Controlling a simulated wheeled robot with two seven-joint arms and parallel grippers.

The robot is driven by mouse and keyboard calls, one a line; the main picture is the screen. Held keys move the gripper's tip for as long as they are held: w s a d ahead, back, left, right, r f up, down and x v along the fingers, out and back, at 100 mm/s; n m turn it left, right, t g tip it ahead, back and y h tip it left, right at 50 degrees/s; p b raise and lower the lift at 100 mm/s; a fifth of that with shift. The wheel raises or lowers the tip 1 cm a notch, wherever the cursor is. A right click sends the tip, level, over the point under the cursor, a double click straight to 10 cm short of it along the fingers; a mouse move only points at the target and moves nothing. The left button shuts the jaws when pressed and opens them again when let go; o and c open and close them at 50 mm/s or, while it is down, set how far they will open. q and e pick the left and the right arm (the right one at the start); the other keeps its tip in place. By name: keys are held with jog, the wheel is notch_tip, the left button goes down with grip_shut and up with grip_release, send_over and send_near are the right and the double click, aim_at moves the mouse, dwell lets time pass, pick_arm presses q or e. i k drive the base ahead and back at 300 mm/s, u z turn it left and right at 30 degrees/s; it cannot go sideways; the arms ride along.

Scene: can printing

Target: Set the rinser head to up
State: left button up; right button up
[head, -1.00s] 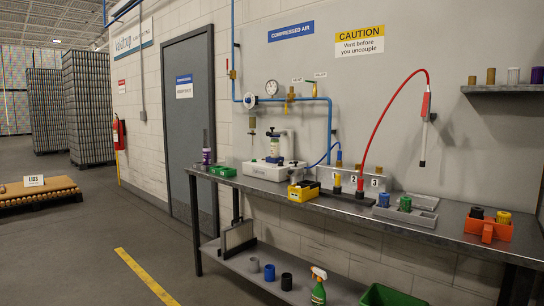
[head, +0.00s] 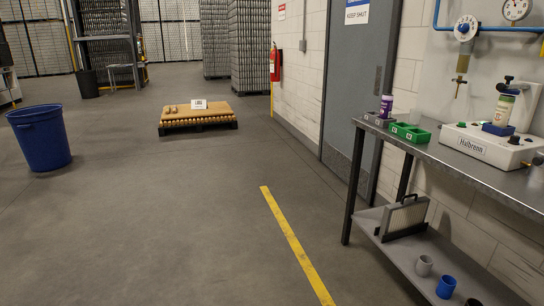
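I cannot make out a rinser head in this view. Neither of my grippers is in view. A white device labelled Halbrenn (head: 489,146) stands on the steel bench at the right, with a small bottle-shaped part (head: 503,109) upright on its blue seat.
The steel bench (head: 440,158) runs along the right, with green trays (head: 410,132) and a purple container (head: 386,106) on it. A blue bin (head: 40,138) stands at left. A loaded pallet (head: 198,123) lies ahead. The floor between is clear.

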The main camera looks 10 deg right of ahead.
aim_at(508, 88)
jog(key=z, duration=0.05)
jog(key=i, duration=2)
jog(key=z, duration=0.65)
